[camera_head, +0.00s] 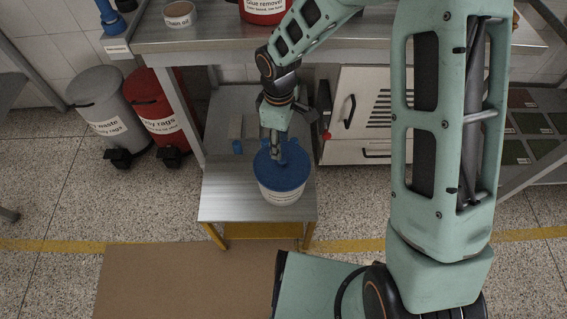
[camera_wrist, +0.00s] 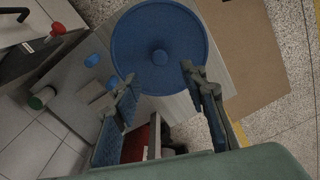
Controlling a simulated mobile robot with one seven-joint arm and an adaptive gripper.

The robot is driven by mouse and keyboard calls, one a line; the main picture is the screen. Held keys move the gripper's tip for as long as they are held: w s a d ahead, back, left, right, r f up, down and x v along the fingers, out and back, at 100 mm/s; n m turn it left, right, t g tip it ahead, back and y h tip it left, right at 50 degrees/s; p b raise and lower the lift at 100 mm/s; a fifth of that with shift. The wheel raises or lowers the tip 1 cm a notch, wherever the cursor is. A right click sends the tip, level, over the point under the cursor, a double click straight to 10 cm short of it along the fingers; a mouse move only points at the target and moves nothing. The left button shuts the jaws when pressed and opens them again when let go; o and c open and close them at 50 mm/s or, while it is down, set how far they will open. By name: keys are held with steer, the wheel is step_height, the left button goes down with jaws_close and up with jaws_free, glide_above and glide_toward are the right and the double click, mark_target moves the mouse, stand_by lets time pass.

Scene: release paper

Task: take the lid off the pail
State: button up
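The pail (camera_head: 283,193) is whitish and stands upright on a low metal table. Its round blue lid (camera_head: 296,171) sits on top of it. In the wrist view the lid (camera_wrist: 135,40) is seen from above, with a round knob (camera_wrist: 160,57) at its middle. My gripper (camera_head: 279,154) points down over the lid. In the wrist view my gripper (camera_wrist: 158,72) is open, its two fingers apart on either side of the knob's line, with nothing between them. I cannot tell whether the fingertips touch the lid. The pail's body is hidden under the lid in the wrist view.
The low table (camera_head: 228,206) has bare room left of the pail. A higher bench (camera_head: 200,38) overhangs the back, with a red pail (camera_head: 262,10). Grey (camera_head: 103,105) and red (camera_head: 150,103) bins stand left.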

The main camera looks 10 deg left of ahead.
mark_target(282, 159)
steer(key=f+b, duration=0.1)
steer(key=f, duration=0.2)
steer(key=f+b, duration=0.1)
steer(key=f, duration=0.3)
steer(key=shift+s+d+f, duration=0.1)
steer(key=shift+d+f, duration=0.1)
steer(key=shift+f, duration=0.1)
steer(key=shift+r, duration=0.1)
steer(key=shift+c, duration=0.2)
jaws_close()
